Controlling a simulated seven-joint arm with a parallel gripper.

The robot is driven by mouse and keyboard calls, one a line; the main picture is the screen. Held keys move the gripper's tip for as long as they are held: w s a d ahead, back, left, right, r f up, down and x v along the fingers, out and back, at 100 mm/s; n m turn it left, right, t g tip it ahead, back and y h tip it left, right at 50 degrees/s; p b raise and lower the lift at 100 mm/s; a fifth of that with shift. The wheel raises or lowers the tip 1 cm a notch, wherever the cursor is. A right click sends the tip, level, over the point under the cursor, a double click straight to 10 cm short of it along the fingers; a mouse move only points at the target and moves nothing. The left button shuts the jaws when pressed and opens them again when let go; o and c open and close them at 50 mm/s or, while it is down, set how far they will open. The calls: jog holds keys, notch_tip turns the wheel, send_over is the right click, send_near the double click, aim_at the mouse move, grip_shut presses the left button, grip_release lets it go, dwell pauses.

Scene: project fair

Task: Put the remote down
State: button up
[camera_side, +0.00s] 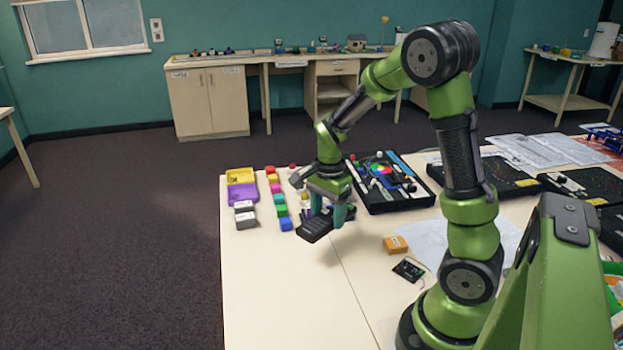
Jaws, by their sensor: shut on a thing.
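A black remote (314,228) is held in my gripper (329,212), tilted, with its near end lower left. It looks to be a little above the pale table (280,290), but I cannot tell the exact gap. My gripper points down, and its teal fingers are shut on the remote. The fingers hide part of the remote's right end.
Rows of coloured blocks (282,211) stand left of my gripper, beside yellow and purple trays (242,193). An orange box (395,245) and small black board (409,269) lie nearer. The table's front left is clear.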

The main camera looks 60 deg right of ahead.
aim_at(327, 250)
notch_tip(327, 250, down, 8)
jog(key=shift+r, duration=0.1)
dwell(0.4)
jog(key=o, duration=1.2)
jog(key=shift+c, duration=0.2)
notch_tip(327, 250, up, 11)
jog(key=shift+r, duration=0.2)
jog(key=shift+a+r, duration=0.15)
jog(key=shift+r, duration=0.2)
jog(key=s+a+r+n+t+y, duration=0.1)
jog(key=s+a+r+n+t, duration=0.2)
jog(key=a+n, duration=0.5)
jog(key=s+a+r+n+t+y, duration=0.1)
jog(key=s+a+r+n+t, duration=0.3)
jog(key=a+r+n, duration=0.4)
jog(key=shift+s+a+r, duration=0.25)
jog(key=shift+s+r, duration=0.05)
jog(key=shift+s, duration=0.4)
